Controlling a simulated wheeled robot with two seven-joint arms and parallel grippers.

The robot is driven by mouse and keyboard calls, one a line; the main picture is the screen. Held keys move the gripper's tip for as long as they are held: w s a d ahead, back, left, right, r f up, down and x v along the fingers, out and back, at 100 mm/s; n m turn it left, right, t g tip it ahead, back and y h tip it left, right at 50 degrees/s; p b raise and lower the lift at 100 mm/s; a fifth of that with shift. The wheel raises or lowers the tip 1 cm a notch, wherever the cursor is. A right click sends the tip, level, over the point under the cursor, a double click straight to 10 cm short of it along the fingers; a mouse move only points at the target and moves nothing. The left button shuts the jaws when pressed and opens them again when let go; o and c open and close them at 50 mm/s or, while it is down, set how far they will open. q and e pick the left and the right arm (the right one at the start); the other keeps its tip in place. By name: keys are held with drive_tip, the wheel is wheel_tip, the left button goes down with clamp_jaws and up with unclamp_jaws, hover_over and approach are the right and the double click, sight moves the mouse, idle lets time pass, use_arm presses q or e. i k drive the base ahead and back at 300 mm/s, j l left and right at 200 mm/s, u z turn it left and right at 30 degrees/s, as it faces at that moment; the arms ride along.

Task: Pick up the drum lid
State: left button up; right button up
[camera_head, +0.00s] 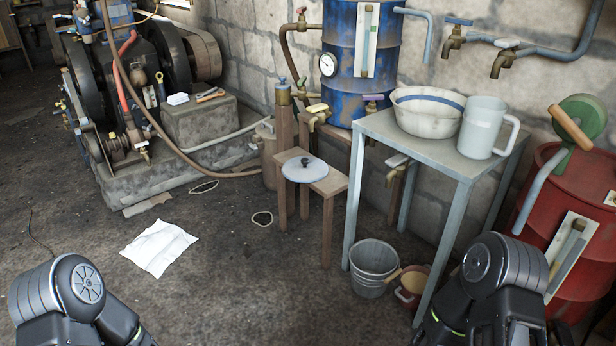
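A round grey lid (298,171) with a small dark knob in its middle lies flat on a small wooden stool (331,184); it appears to be the drum lid. Its left edge reaches past the stool's top. A blue drum (341,55) with a gauge stands behind, and a red drum (585,185) stands at the right edge. Only dark links of my two arms show, at the bottom left and bottom right, both well away from the lid. Neither gripper is in view.
A grey metal table (434,153) right of the stool holds a basin (425,118) and a pitcher (484,128). A bucket (373,268) stands below. An engine (120,75) is at the back left. A white sheet (158,247) lies on otherwise mostly clear floor.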

sight(298, 169)
drive_tip(key=z, duration=0.65)
drive_tip(key=i+j+z, duration=0.15)
drive_tip(key=j+z, duration=0.2)
drive_tip(key=i+j+z, duration=0.1)
drive_tip(key=j+z, duration=0.25)
drive_tip(key=i+j+z, duration=0.1)
drive_tip(key=j+z, duration=0.45)
drive_tip(key=j, duration=1.3)
